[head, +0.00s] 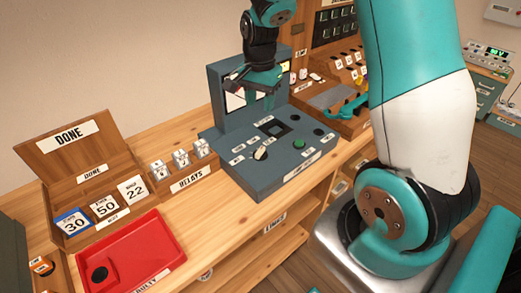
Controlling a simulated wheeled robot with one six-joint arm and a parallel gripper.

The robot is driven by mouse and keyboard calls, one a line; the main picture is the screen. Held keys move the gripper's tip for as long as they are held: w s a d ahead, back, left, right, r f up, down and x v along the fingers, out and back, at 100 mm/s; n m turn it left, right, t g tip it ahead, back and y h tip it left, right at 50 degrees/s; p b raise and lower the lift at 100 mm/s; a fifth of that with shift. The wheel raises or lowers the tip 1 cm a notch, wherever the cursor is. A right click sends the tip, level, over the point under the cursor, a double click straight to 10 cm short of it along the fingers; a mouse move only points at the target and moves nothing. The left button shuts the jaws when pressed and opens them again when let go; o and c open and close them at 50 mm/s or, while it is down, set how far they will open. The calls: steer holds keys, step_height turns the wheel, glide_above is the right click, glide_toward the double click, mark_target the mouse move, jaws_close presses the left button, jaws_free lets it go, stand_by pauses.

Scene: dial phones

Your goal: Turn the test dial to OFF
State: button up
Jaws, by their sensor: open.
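The grey-blue test console (235,172) stands on the wooden bench in the middle of the view. A cream-coloured knob (261,153), which looks like the test dial, sits on its sloped top among small white labels. The labels are too small to read, so I cannot tell which one the dial points at. A green button (298,144) and a dark square recess (273,128) are on the same panel. My gripper (262,99) is open and points down above the rear of the console, in front of its upright back panel, apart from the dial.
A RELAYS rack (190,179) with several white blocks stands left of the console. Farther left are a wooden DONE box (70,180) with numbered cards and a red tray (140,257) holding a black round piece. A wooden bin stands at the console's right.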

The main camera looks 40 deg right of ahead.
mark_target(260, 150)
step_height(260, 150, down, 17)
steer(key=shift+s+r+p, duration=0.1)
steer(key=shift+r+p, duration=0.1)
steer(key=shift+p, duration=0.75)
jaws_close()
